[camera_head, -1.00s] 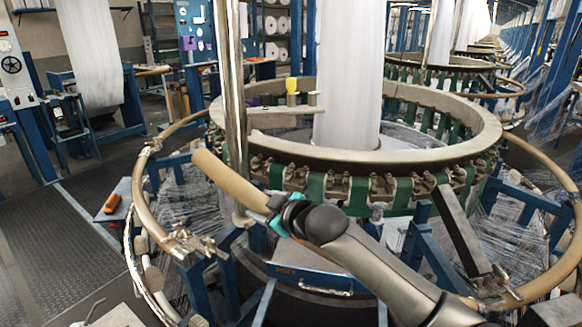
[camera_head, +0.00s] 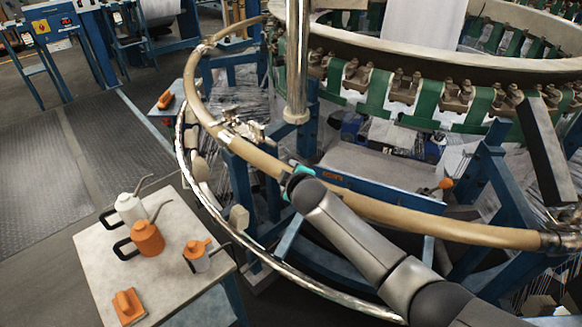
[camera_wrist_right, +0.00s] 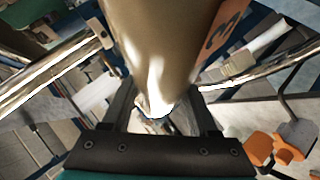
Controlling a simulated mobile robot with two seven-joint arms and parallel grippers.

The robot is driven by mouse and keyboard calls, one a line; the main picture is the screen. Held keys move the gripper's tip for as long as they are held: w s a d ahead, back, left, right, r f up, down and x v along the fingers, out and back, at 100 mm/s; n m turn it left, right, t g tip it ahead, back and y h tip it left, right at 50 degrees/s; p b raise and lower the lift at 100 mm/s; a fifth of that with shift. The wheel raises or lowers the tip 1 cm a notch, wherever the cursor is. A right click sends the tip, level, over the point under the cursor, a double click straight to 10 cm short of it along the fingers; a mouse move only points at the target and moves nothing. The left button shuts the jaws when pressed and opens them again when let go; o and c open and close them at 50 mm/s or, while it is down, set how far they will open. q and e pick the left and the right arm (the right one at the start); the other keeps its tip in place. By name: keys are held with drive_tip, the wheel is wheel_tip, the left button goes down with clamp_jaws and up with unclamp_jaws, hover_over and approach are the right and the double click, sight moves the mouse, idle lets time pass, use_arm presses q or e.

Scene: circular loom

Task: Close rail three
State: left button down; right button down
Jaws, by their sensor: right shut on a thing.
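Rail three is a tan curved tube (camera_head: 400,212) in the front of the loom's ring. In the right wrist view its thick tube (camera_wrist_right: 165,45) fills the top middle, with an orange tag marked 3 (camera_wrist_right: 228,28) beside it. My right gripper (camera_head: 290,180) is shut on the rail, left of its middle. A metal latch bracket (camera_head: 240,127) sits at the rail's left end, where the rail lines up with the neighbouring tan rail (camera_head: 197,85). I cannot tell whether the ends touch or the latch is fastened. The rail's right end is at another metal bracket (camera_head: 562,240). My left gripper is out of view.
A small table (camera_head: 95,250) at lower left holds a white can (camera_head: 130,208), an orange can (camera_head: 147,238) and other items. A silver lower rail (camera_head: 270,262) curves below. A vertical metal post (camera_head: 297,60) stands behind the latch. The floor at left is clear.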

drive_tip(key=shift+f, duration=0.7)
drive_tip(key=shift+s+d+f+b, duration=0.1)
drive_tip(key=shift+s+f+b, duration=0.1)
drive_tip(key=shift+f+b, duration=0.15)
drive_tip(key=shift+s+f, duration=0.1)
drive_tip(key=shift+f, duration=0.05)
drive_tip(key=c, duration=0.5)
unclamp_jaws()
drive_tip(key=shift+f, duration=0.1)
drive_tip(key=o, duration=0.3)
drive_tip(key=shift+w, duration=0.2)
drive_tip(key=shift+r, duration=0.2)
drive_tip(key=shift+r, duration=0.15)
